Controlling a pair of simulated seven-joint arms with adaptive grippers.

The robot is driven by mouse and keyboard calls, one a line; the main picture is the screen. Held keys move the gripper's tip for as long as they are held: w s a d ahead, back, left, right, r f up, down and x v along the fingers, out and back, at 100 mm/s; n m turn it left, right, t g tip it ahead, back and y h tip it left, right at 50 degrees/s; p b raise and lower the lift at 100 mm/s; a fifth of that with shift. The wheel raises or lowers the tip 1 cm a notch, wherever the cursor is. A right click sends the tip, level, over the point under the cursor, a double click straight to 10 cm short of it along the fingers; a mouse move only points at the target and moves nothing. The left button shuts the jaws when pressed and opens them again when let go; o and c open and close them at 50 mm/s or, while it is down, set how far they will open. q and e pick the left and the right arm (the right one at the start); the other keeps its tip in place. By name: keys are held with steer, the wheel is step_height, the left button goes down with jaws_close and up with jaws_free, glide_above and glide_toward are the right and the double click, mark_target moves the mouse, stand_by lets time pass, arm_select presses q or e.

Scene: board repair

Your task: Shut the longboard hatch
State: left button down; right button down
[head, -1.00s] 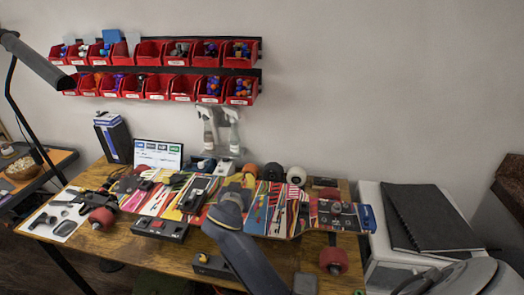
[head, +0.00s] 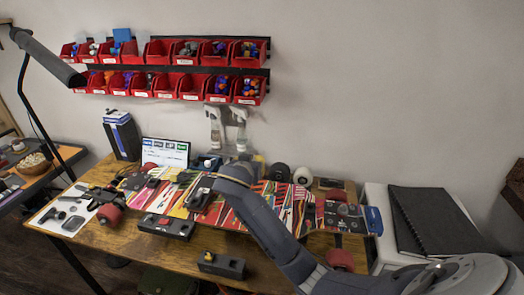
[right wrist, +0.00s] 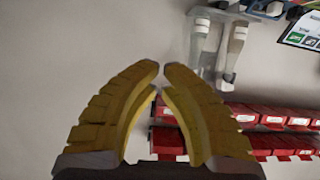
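The longboard (head: 270,207) lies across the workbench in the head view, its deck covered in multicoloured graphics. A black box-like part (head: 200,193) sits on its middle-left portion. I cannot tell for certain which part is the hatch or how far it stands open. My right gripper's wrist is over the middle of the board, and the arm hides part of the deck. Its fingers are hidden in the head view. In the right wrist view the yellow fingers of my right gripper (right wrist: 162,78) have their tips nearly together, with nothing between them. My left gripper is not in view.
Red bins (head: 190,88) hang on the wall, with spray bottles (head: 226,130) below. Black boxes (head: 166,226) and red wheels lie on the workbench (head: 95,240) around the board. A lamp (head: 45,62) stands at left. A black notebook (head: 430,220) lies on the white unit at right.

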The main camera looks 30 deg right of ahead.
steer(key=v, duration=1)
steer(key=w+d+f+n+g+y, duration=0.1)
steer(key=w+d+f+g, duration=0.15)
steer(key=w, duration=0.35)
steer(key=w+d+f+g+y, duration=0.1)
steer(key=w+d+f, duration=0.25)
steer(key=w, duration=0.25)
steer(key=w+d+f+m+g+y, duration=0.1)
steer(key=w+d+g+y, duration=0.3)
steer(key=d, duration=0.6)
steer(key=shift+w+d+f+y, duration=0.2)
steer(key=shift+w+f+y, duration=0.25)
steer(key=shift+f, duration=0.2)
